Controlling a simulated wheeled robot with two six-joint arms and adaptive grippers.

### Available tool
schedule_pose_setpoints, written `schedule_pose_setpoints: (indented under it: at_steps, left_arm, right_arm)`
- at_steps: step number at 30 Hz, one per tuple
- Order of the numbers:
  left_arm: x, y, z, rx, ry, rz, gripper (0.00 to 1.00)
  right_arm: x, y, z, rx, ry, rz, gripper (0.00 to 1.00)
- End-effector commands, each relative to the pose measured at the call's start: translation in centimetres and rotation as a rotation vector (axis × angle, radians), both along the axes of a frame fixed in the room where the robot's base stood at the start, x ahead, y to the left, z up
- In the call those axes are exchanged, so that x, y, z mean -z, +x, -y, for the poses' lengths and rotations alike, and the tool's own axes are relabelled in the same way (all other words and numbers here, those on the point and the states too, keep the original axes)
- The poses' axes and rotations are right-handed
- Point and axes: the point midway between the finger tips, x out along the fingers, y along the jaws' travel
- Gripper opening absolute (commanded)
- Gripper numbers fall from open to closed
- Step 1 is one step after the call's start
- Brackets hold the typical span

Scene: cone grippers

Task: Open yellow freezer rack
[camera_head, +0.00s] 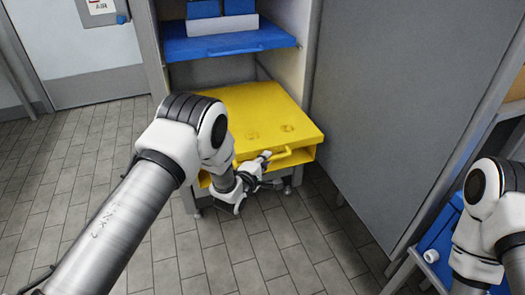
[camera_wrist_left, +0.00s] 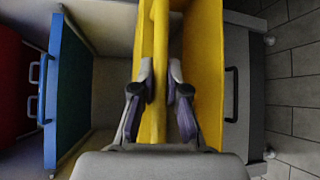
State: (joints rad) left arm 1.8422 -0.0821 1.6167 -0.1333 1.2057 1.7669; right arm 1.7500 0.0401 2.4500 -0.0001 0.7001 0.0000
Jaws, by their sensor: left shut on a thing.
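The yellow freezer rack (camera_head: 262,108) is the low rack in the open cabinet, and it sticks out in front of the blue rack above it. Its yellow handle (camera_head: 293,155) is on the front face. My left gripper (camera_head: 257,168) is at the left part of this handle. In the left wrist view the fingers (camera_wrist_left: 162,88) are on both sides of the yellow handle bar (camera_wrist_left: 160,45), shut on it. My left forearm hides the left part of the rack. My right arm shows at the right edge, but its gripper is out of view.
A blue rack (camera_head: 225,45) with blue and white boxes (camera_head: 222,24) is above the yellow one. A large grey door panel (camera_head: 395,100) stands to the right. A blue object (camera_head: 440,240) is at the lower right. Tiled floor (camera_head: 255,250) in front is clear.

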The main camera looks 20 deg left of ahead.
Motion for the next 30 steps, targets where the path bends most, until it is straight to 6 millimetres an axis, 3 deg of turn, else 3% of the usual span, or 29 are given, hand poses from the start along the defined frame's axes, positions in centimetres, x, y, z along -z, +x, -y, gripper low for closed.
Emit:
schedule_pose_setpoints:
  at_steps: [19,21,22,30]
  left_arm:
    - [0.07,-0.82,0.53,0.000,0.000,-0.001,0.00]
    - [0.07,-0.81,0.53,0.000,0.000,-0.001,0.34]
    - [0.07,-0.81,0.53,0.000,0.000,-0.001,0.39]
    - [0.01,-0.81,0.51,0.000,0.000,0.000,0.39]
  right_arm:
    - [-0.52,0.00,-0.01,0.000,0.000,0.000,0.40]
    - [-0.52,0.00,-0.01,0.000,0.000,0.000,0.40]
    - [-0.52,0.00,-0.01,0.000,0.000,0.000,0.40]
    - [-0.53,0.00,0.00,0.000,0.000,0.000,0.40]
